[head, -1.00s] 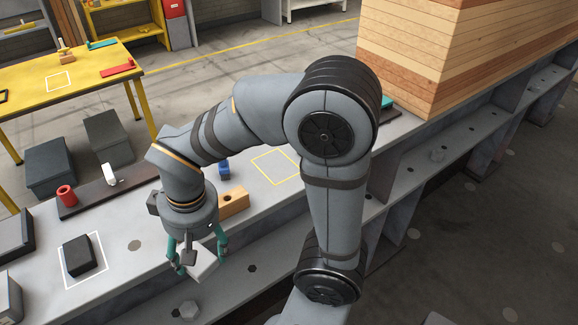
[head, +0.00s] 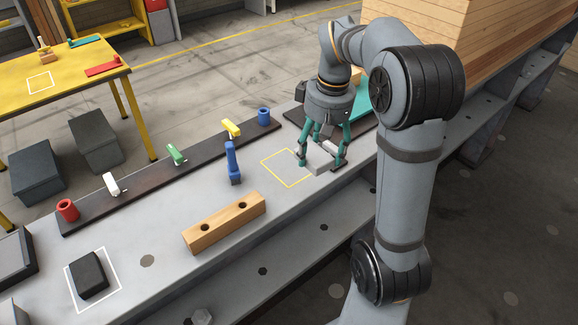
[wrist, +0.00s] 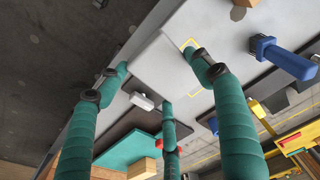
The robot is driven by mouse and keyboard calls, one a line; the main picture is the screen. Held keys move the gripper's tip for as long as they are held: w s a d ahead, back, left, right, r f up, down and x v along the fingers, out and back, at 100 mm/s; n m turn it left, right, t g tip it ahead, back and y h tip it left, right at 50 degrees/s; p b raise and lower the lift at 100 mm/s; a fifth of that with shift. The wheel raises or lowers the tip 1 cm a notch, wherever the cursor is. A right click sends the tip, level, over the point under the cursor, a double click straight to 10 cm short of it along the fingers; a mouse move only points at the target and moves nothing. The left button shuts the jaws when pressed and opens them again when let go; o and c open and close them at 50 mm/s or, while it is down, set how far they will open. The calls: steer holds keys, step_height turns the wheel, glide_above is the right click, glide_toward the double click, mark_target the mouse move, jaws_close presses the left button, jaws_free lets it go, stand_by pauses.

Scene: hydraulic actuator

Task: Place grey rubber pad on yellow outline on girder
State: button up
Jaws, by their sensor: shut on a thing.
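My gripper (head: 322,158) points down over the girder (head: 165,235), its teal fingers shut on the light grey rubber pad (head: 318,167). The pad is just right of the yellow outline (head: 270,166) in the head view, at the outline's right corner. Its height above the girder is hard to tell. The outline looks empty. Part of the yellow outline shows there (wrist: 192,42), beside the right finger.
A wooden block with holes (head: 225,222) and an upright blue part (head: 233,163) stand left of the outline. A dark rail (head: 145,190) carries small coloured parts. A black pad (head: 90,275) lies in a white outline. Stacked timber (head: 500,45) rises at the right.

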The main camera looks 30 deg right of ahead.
steer(key=w+d+r, duration=0.2)
steer(key=d, duration=0.4)
steer(key=p, duration=0.2)
glide_above(290, 164)
steer(key=shift+n, duration=0.4)
steer(key=f, duration=0.6)
steer(key=shift+s+d+f, duration=0.15)
steer(key=shift+s, duration=0.15)
step_height(290, 164, down, 4)
steer(key=shift+f, duration=0.1)
steer(key=shift+f, duration=0.2)
steer(key=o, duration=1.3)
steer(key=shift+r, duration=0.1)
